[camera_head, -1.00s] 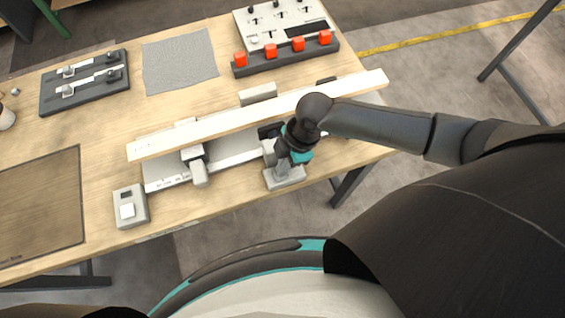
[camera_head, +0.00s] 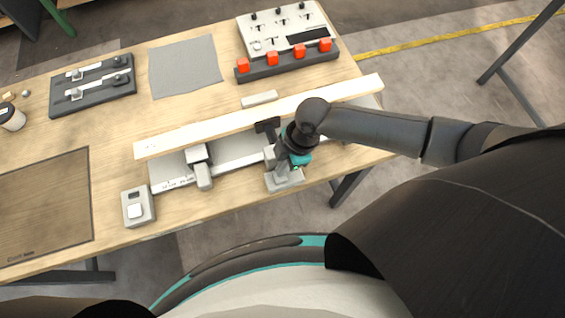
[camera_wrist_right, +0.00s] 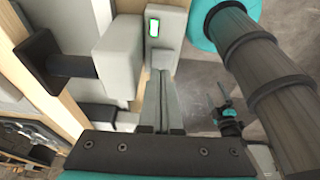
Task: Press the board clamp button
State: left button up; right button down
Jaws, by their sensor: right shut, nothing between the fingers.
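A long pale wooden board (camera_head: 330,98) lies across the clamp fixture (camera_head: 232,152). Clamp blocks stand along the board's near side, one of them at the left (camera_head: 203,176). A small grey box (camera_head: 287,184) sits at the fixture's near right. In the wrist view this box (camera_wrist_right: 173,22) carries a lit green display and a pale button (camera_wrist_right: 162,59). My right gripper (camera_wrist_right: 162,76) is shut and empty, its tips at the button; I cannot tell whether they touch. In the head view the right gripper (camera_head: 284,172) is partly hidden by its wrist. My left gripper is out of view.
Another grey box (camera_head: 138,222) with a white button stands at the front left. A panel with several red buttons (camera_head: 299,51), a grey mat (camera_head: 185,66) and a dark tray (camera_head: 93,86) lie behind. A dark clamp handle (camera_wrist_right: 65,66) is left of my fingers.

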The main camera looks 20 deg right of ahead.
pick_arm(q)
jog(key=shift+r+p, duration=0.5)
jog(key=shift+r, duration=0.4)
pick_arm(e)
jog(key=v, duration=1)
jog(key=shift+w+r, duration=0.2)
jog(key=shift+r, duration=0.2)
jog(key=shift+a, duration=0.15)
